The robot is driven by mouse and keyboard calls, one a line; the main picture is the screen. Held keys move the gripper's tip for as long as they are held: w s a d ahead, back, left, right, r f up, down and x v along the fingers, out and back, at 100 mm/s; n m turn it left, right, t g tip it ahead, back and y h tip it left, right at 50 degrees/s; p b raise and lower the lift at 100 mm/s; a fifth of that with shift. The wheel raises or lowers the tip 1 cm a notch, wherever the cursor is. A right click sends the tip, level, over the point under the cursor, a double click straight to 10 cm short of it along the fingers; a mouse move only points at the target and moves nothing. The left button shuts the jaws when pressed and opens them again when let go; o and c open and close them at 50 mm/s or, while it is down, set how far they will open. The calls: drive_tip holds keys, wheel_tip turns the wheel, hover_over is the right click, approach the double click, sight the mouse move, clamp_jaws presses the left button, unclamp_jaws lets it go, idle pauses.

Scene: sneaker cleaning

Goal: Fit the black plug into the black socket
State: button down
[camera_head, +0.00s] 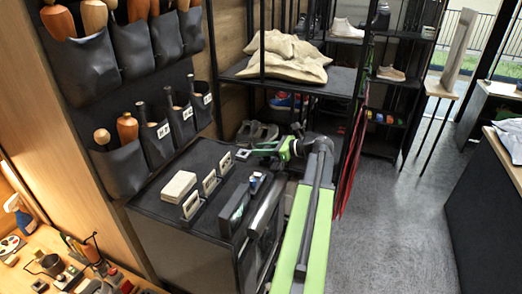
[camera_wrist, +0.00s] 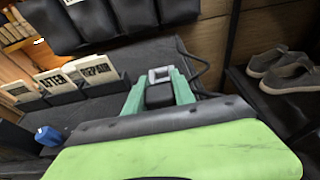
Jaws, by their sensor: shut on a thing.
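My gripper (camera_wrist: 158,88) shows green fingers on either side of a black plug (camera_wrist: 160,95) and is shut on it. A small grey-and-white framed piece (camera_wrist: 160,75), likely the socket, shows right at the plug's far end. I cannot tell whether the plug is inside it or only against it. In the head view my gripper (camera_head: 262,150) is low over the far right part of the dark cabinet top, beside that small pale piece (camera_head: 243,154). A black cable (camera_wrist: 193,58) curves behind the fingers. The plug is too small to make out in the head view.
Labelled card holders (camera_wrist: 82,76) stand in a row left of my gripper. A blue item (camera_wrist: 48,136) is nearer. A pale block (camera_head: 179,186) lies on the cabinet top (camera_head: 160,212). Shoes (camera_wrist: 290,72) sit on a shelf at right. Dark pouches (camera_head: 152,140) hang behind.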

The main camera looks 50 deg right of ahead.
drive_tip(key=shift+f+b, duration=0.4)
drive_tip(key=shift+f, duration=0.1)
drive_tip(key=c, duration=1)
unclamp_jaws()
drive_tip(key=shift+o, duration=0.2)
drive_tip(key=shift+s, duration=0.1)
drive_tip(key=p+v, duration=0.5)
drive_tip(key=v, duration=1.2)
drive_tip(key=shift+s, duration=0.1)
